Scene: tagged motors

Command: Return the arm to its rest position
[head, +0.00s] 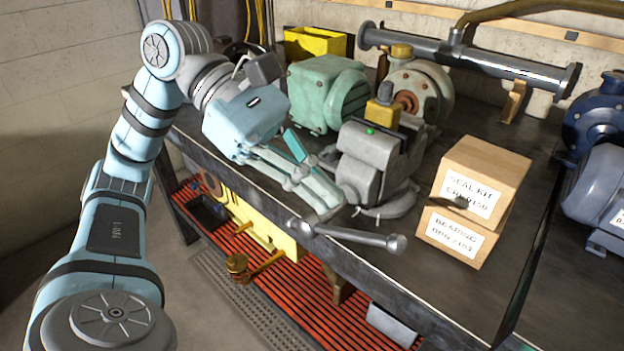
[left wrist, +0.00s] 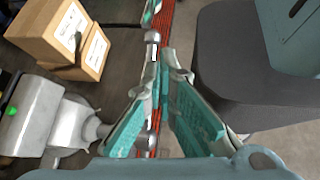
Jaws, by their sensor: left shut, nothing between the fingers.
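My left arm comes in from the left in the head view, bent over the front edge of the workbench (head: 280,205). Its left gripper (head: 332,200) is shut and empty, pointing down and right just in front of the grey vise (head: 372,165). In the left wrist view the teal-padded fingers of the gripper (left wrist: 163,58) meet at their tips with nothing between them. The vise (left wrist: 30,112) shows at the left there. Whether the fingers touch the vise or its handle (head: 350,236) cannot be told. My right gripper is not in view.
Two stacked cardboard boxes (head: 483,165) stand right of the vise. Behind are a green motor housing (head: 322,90), a yellow bin (head: 315,42) and a grey pipe (head: 470,60). Blue motors (head: 600,185) are at the right. A red slatted lower shelf (head: 275,300) lies below the bench. Floor is free at the left.

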